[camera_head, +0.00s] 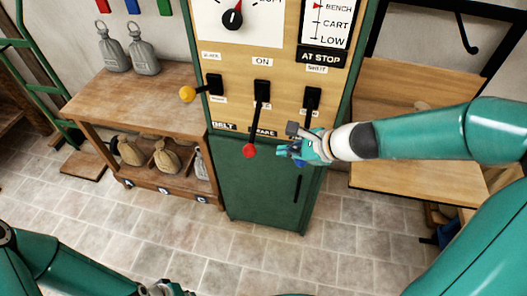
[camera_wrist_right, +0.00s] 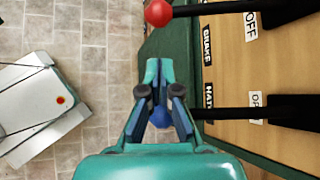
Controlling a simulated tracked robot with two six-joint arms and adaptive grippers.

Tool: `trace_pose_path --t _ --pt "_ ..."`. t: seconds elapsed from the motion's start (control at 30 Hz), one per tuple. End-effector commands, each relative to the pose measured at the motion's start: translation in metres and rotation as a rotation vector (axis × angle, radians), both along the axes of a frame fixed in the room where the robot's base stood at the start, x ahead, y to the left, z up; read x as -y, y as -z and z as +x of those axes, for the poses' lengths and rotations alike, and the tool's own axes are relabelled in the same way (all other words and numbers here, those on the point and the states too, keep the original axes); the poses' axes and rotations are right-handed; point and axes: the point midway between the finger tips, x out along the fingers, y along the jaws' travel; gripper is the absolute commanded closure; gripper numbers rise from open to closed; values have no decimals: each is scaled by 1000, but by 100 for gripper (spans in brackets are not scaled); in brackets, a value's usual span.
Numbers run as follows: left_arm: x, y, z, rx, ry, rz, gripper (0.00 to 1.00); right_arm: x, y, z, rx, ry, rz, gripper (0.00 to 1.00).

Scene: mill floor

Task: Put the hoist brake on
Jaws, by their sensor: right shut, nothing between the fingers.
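The brake lever (camera_head: 257,115) is the middle one on the upright panel, with "ON" above it. Its red knob (camera_head: 250,151) hangs low; the knob also shows at the top of the right wrist view (camera_wrist_right: 158,12), where "OFF" stands beside the lever. My right gripper (camera_head: 287,150) is to the right of the red knob and apart from it, by the lower end of the hatch lever (camera_head: 309,115). The right gripper is shut and empty. A blue knob (camera_wrist_right: 160,116) shows behind its fingers.
The belt lever with a yellow knob (camera_head: 187,94) sticks out at left. A dial (camera_head: 232,18) and an "AT STOP" sign (camera_head: 322,56) are above. A bench (camera_head: 130,95) with sacks below stands at left, a wooden table (camera_head: 425,185) at right. Tiled floor in front is clear.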

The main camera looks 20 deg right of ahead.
Motion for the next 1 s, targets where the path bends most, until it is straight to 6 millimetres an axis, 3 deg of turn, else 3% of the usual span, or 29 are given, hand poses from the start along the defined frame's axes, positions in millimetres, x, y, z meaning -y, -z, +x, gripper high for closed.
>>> trace_pose_path --t 0.27,0.7,1.0 --pt "0 5 0 0 0 0 100 -6 9 7 -1 -4 0 100" --pt "0 31 0 0 0 0 100 -37 57 50 -1 -6 1 100" --pt "0 36 0 0 0 0 100 -45 67 62 1 -4 0 100"
